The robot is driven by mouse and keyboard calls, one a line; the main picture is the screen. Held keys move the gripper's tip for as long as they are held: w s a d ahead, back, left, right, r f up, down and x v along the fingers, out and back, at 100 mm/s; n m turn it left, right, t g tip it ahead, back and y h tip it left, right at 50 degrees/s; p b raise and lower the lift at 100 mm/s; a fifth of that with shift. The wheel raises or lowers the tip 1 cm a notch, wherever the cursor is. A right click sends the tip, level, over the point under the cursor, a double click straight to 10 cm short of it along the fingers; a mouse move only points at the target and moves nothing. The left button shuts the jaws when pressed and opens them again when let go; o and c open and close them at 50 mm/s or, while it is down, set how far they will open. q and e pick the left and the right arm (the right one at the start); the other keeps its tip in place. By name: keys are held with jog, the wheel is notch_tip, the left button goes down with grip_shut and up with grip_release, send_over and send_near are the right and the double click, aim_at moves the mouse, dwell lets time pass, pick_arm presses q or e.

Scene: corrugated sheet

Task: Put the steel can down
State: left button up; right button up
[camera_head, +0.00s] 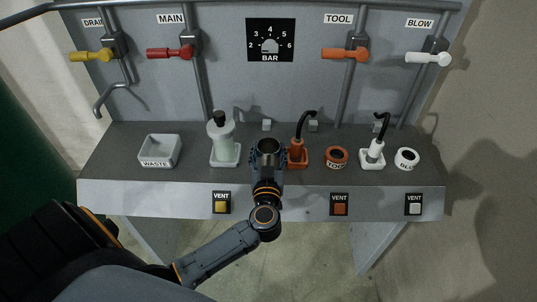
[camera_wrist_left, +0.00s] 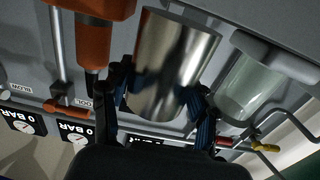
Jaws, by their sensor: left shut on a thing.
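The steel can (camera_head: 268,147) is a shiny, open-topped cylinder in the middle of the head view, over the grey bench. My left gripper (camera_head: 268,162) is shut on it, with a finger on each side. In the left wrist view the can (camera_wrist_left: 174,62) sits between the fingers of the left gripper (camera_wrist_left: 160,100). The can's lower part is hidden behind the gripper in the head view, and I cannot tell whether it touches the bench. My right gripper is not in view.
An orange tool (camera_head: 298,152), an orange ring holder (camera_head: 337,157), a white tool (camera_head: 373,154) and a white ring holder (camera_head: 407,158) stand to the right. Vent buttons line the front.

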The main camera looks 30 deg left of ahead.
pick_arm(q)
jog(key=shift+f, duration=0.25)
jog(key=shift+f, duration=0.1)
jog(key=o, duration=1.4)
jog(key=shift+f, duration=0.1)
jog(key=shift+c, duration=0.2)
